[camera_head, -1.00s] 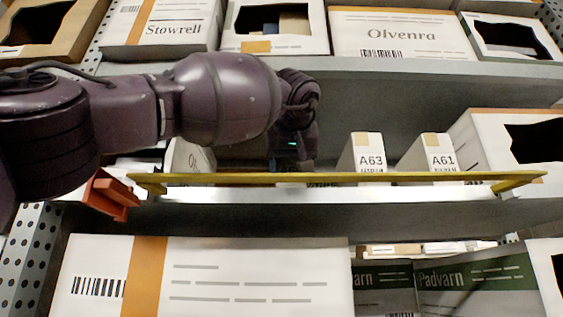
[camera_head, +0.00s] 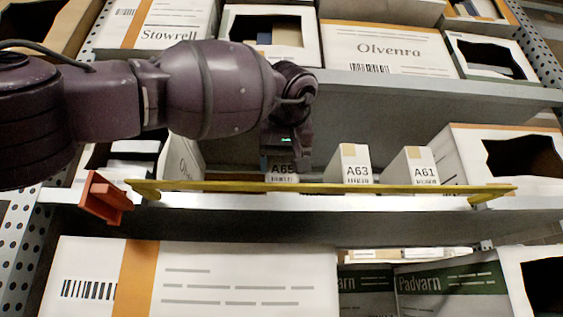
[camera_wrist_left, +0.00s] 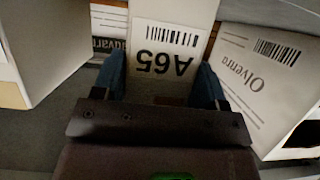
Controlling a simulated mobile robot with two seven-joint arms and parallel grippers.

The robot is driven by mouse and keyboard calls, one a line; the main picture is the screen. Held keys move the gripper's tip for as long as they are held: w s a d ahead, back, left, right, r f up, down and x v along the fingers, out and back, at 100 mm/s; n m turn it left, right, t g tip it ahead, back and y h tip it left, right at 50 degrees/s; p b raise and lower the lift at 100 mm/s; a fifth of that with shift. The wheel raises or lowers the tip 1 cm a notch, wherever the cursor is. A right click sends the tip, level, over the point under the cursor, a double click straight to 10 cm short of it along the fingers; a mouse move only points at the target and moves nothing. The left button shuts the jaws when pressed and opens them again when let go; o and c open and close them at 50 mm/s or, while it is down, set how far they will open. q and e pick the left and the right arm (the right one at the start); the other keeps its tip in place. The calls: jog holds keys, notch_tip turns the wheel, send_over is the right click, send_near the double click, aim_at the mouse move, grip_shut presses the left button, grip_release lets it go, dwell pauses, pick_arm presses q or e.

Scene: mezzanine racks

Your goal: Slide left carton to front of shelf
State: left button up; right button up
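The left carton is a narrow white box labelled A65 (camera_head: 282,171), behind the yellow front bar (camera_head: 330,188) on the middle shelf. My left gripper (camera_head: 285,158) reaches down over it and hides its top and back. In the left wrist view the A65 carton (camera_wrist_left: 165,50) fills the gap between the two blue fingers (camera_wrist_left: 163,85), which appear to press on its sides. Matching cartons A63 (camera_head: 355,168) and A61 (camera_head: 421,170) stand apart to its right. The carton's base is hidden. My right gripper is out of view.
A white Olvenra box (camera_head: 180,162) stands left of the A65 carton and shows close beside the finger in the wrist view (camera_wrist_left: 262,85). An orange-red bracket (camera_head: 105,198) sits at the shelf's left end. A large open-fronted box (camera_head: 470,150) stands at right.

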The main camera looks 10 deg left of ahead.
pick_arm(q)
jog(key=o, duration=0.5)
jog(key=shift+s, duration=0.1)
jog(key=b+v, duration=0.1)
jog(key=v, duration=0.9)
jog(key=shift+s+r, duration=0.25)
jog(key=shift+s, duration=0.05)
